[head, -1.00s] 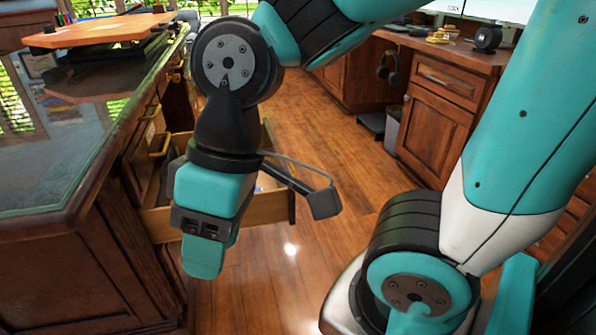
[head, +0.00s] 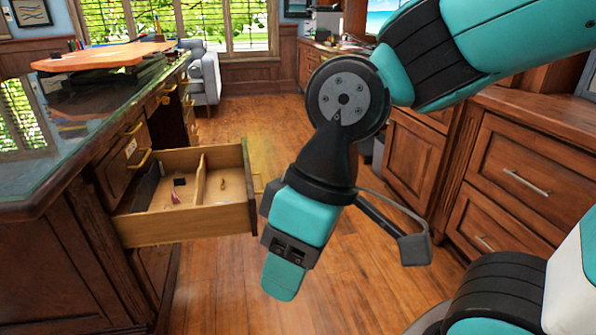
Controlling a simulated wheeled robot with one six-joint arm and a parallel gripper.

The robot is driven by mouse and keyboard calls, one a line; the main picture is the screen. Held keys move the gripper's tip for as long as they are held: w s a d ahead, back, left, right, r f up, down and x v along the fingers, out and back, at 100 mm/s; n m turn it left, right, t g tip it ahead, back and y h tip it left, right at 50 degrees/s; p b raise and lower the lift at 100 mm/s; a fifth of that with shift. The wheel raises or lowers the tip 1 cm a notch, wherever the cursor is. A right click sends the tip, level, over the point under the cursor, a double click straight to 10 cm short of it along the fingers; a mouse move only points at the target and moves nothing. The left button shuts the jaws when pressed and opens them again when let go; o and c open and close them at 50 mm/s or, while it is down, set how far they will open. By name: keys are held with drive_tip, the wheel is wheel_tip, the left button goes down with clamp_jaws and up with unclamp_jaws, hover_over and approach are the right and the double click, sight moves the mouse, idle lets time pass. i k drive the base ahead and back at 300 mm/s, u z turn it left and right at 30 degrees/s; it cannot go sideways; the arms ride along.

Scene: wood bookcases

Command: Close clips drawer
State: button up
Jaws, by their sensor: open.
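The open wooden drawer (head: 190,225) sticks out to the right from the desk on the left. A divider splits its inside, and a small dark item, a pinkish item and a yellowish item lie in it. I cannot tell whether these are clips. Its front panel faces right, with part of a brass handle (head: 258,183) showing at its edge. My gripper (head: 282,278) is open and empty, pointing down to the right of the drawer front. It appears apart from the drawer, and its wrist hides some floor behind.
The glass-topped desk (head: 60,140) stands at left, with closed brass-handled drawers and an orange board (head: 103,55) on top. Wooden cabinets (head: 515,180) line the right. A grey armchair (head: 203,75) stands at the back. The wood floor (head: 235,115) between is clear.

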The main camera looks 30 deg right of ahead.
sight(230, 162)
drive_tip(key=z, duration=1.8)
drive_tip(key=i, duration=1.25)
drive_tip(key=u, duration=1.2)
drive_tip(key=k, duration=0.5)
drive_tip(key=u, duration=1.1)
drive_tip(key=i, duration=0.85)
drive_tip(key=z, duration=0.05)
